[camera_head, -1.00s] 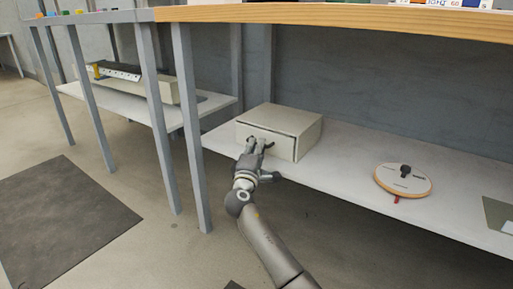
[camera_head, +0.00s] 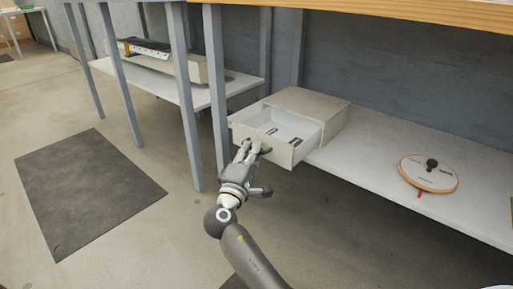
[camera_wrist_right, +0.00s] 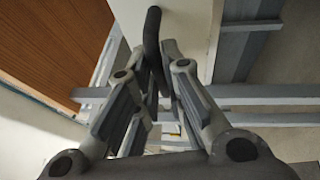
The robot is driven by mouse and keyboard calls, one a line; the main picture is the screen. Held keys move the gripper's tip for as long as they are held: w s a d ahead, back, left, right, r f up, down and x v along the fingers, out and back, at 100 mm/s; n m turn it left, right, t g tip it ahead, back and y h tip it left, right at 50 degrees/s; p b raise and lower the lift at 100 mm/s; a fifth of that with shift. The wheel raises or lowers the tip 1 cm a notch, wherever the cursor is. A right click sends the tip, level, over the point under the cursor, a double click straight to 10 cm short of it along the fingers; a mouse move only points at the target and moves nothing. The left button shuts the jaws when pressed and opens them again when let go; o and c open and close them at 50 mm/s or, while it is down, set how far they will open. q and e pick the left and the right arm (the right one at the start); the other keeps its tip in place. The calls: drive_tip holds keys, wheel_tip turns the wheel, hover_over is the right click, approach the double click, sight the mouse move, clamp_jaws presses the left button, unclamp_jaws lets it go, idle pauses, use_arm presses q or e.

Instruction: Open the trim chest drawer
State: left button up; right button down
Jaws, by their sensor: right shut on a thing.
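The trim chest (camera_head: 312,105) is a pale box on the low shelf under the bench. Its drawer (camera_head: 296,150) is pulled well out toward me, and dark items (camera_head: 297,140) show on its white floor. My right gripper (camera_head: 252,150) is at the drawer front, shut on the drawer handle. In the right wrist view the dark handle (camera_wrist_right: 152,40) stands between the two fingers of the right gripper (camera_wrist_right: 158,75), against the pale drawer front (camera_wrist_right: 190,35). In the head view the handle is hidden by the fingers. My left gripper is not in view.
A round, wood-edged disc (camera_head: 428,175) with a dark knob lies on the shelf (camera_head: 380,160) to the right. Grey table legs (camera_head: 217,100) stand left of the drawer. A dark mat (camera_head: 85,190) lies on the floor, with open floor around it.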

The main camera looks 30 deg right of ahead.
drive_tip(key=c, duration=1.5)
unclamp_jaws()
drive_tip(key=v, duration=1.2)
